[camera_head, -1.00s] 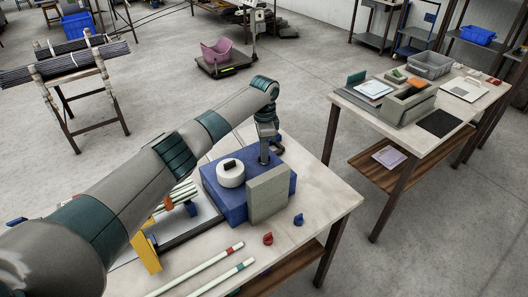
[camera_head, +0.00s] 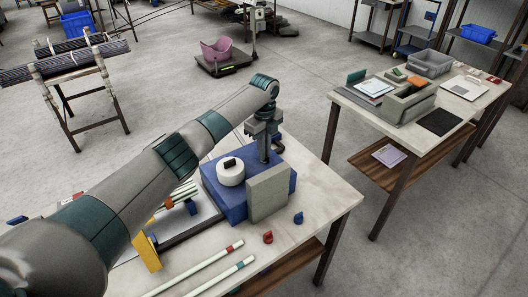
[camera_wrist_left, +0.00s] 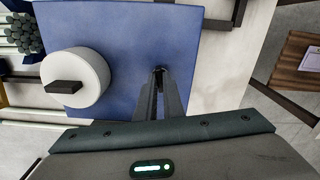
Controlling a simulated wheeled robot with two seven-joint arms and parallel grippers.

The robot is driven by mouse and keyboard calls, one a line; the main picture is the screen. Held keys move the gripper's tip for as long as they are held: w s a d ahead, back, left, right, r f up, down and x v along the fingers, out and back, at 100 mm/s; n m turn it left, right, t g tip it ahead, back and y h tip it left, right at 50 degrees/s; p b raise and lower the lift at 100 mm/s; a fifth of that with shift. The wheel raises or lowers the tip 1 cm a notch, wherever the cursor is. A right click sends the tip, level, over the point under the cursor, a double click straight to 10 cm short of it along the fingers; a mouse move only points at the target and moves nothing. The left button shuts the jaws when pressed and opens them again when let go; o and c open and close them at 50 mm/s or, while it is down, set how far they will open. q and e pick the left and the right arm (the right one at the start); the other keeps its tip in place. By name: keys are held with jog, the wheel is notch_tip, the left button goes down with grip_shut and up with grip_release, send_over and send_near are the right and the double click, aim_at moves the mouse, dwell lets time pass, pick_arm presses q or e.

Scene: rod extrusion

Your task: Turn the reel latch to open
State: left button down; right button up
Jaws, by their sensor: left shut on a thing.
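A blue block (camera_head: 225,205) stands on the pale table, carrying a white round reel (camera_head: 230,174) with a black bar on its top. In the left wrist view the white reel (camera_wrist_left: 90,82) and its black bar (camera_wrist_left: 62,87) sit left of my fingers. My left gripper (camera_head: 264,160) points straight down at the block's far right part. In the left wrist view its fingers (camera_wrist_left: 158,78) are shut on a small dark piece, seemingly the reel latch, which they mostly hide. My right gripper is in no view.
A grey upright plate (camera_head: 268,193) stands at the block's front right. A red knob (camera_head: 268,238) and a blue knob (camera_head: 298,218) lie on the table near it. Pale rods (camera_head: 205,265) lie in front. A second table (camera_head: 345,98) stands apart at right.

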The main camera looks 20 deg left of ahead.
pick_arm(q)
jog(key=shift+r+m, duration=0.1)
jog(key=shift+m, duration=1.1)
jog(key=c, duration=1.9)
grip_release()
jog(key=shift+o, duration=0.2)
jog(key=shift+r+b, duration=0.45)
jog(key=shift+r, duration=0.35)
notch_tip(320, 180, up, 16)
jog(key=b, duration=0.3)
jog(key=shift+b, duration=0.3)
